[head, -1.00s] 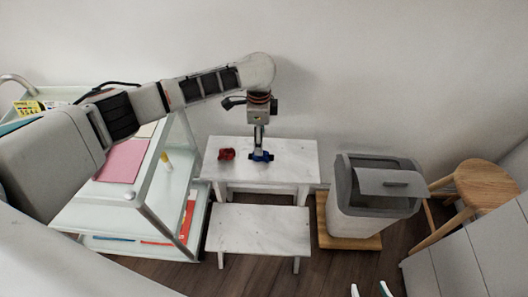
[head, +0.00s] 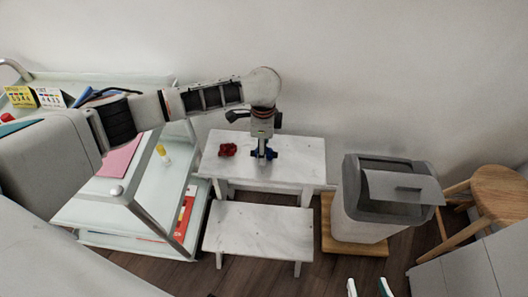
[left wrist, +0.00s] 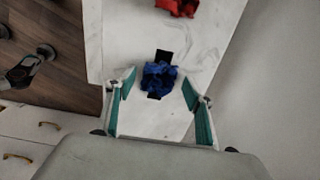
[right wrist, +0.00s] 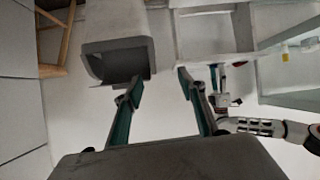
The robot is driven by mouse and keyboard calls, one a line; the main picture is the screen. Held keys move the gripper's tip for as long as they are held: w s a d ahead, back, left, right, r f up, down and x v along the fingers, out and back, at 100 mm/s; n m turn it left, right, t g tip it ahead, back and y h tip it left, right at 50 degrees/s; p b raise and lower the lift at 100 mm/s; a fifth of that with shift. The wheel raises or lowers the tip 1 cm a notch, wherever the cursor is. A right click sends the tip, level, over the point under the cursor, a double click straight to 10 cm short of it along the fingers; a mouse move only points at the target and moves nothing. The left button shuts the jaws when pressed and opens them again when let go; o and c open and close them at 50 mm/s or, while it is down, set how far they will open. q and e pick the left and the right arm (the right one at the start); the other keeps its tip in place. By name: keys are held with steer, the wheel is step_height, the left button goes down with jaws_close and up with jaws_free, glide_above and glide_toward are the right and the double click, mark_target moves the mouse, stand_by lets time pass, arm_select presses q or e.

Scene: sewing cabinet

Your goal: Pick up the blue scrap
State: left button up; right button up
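The blue scrap (head: 270,154) is a small crumpled piece on the white marble-look bench (head: 308,165). The left wrist view shows the scrap (left wrist: 160,77) between the spread fingers, with a dark flat shape showing at both ends of it. My left gripper (head: 264,151) points down over the scrap; its fingers (left wrist: 158,80) are open, with a gap on both sides of the scrap. My right gripper (head: 368,287) is open and empty at the bottom edge of the head view, far from the scrap; it also shows in the right wrist view (right wrist: 156,82).
A red scrap (head: 227,149) lies left of the blue one on the same bench. A lower white bench (head: 258,230) stands in front. A grey bin (head: 385,195) and a wooden stool (head: 495,187) are at right. A glass-shelved trolley (head: 150,205) stands under my left arm.

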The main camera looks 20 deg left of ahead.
arm_select(q)
steer(key=c, duration=0.5)
steer(key=shift+r, duration=0.35)
step_height(320, 180, up, 3)
steer(key=shift+w+r+p, duration=0.15)
steer(key=shift+r+p, duration=0.05)
steer(key=shift+p, duration=0.65)
steer(key=r+p, duration=0.2)
steer(key=r, duration=0.3)
steer(key=r+p, duration=0.2)
steer(key=r, duration=0.3)
steer(key=r+p, duration=0.2)
steer(key=r, duration=0.3)
steer(key=shift+s+r, duration=0.25)
steer(key=shift+r, duration=0.15)
arm_select(e)
steer(key=shift+g+h, duration=0.4)
steer(key=shift+h, duration=0.3)
steer(key=d, duration=0.1)
steer(key=s+d+f, duration=0.1)
steer(key=d, duration=0.1)
steer(key=s+d, duration=0.1)
steer(key=shift+s+d+f, duration=0.1)
steer(key=shift+d+f, duration=0.1)
steer(key=shift+d, duration=0.15)
